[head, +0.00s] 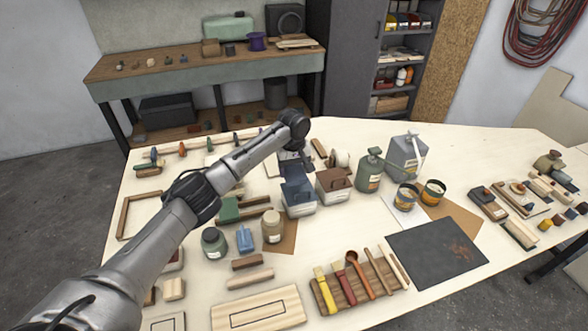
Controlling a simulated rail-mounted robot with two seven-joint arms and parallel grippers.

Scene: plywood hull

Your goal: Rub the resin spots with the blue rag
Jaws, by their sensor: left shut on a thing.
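My left gripper (292,162) reaches in from the left and is shut just behind and above a dark blue, cloth-like piece (298,187), which I take for the blue rag. The blue piece sits at the top of a pale box (300,209); I cannot tell whether it rests on it or hangs clear. The fingertips are small and partly hidden. A dark sheet (430,254) lies at the right front, with faint reddish-brown marks (464,251) that may be the resin spots. My right gripper is not in view.
A brown-topped box (333,186) stands right beside the blue one. A green can (369,172), a grey can (405,156) and two open tins stand farther right. A tray (350,292) of brushes and spoons lies at the front.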

